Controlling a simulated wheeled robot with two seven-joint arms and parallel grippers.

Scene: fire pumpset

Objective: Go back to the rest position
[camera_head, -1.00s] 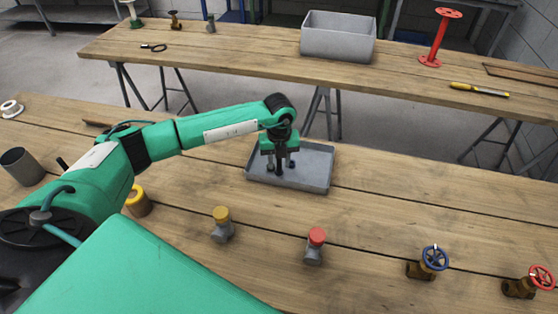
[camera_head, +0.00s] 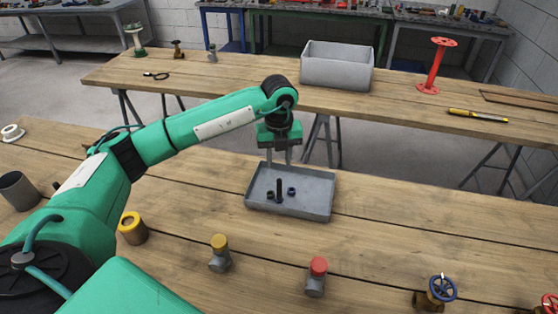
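My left gripper (camera_head: 279,157) hangs over the back part of a shallow grey tray (camera_head: 318,206) on the near table. Its two fingers point down and stand apart, with nothing between them. A dark bolt (camera_head: 279,189) stands upright in the tray, below the gripper and clear of it. A small dark nut (camera_head: 270,195) and a blue-black nut (camera_head: 291,191) lie on either side of it. My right gripper is not in view.
Yellow-capped (camera_head: 220,253) and red-capped (camera_head: 317,277) fittings and a blue-wheeled valve (camera_head: 437,292) stand along the near table. A yellow ring (camera_head: 132,228) and a dark cup (camera_head: 18,190) are at left. The far table holds a grey bin (camera_head: 337,67) and a red flanged pipe (camera_head: 437,66).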

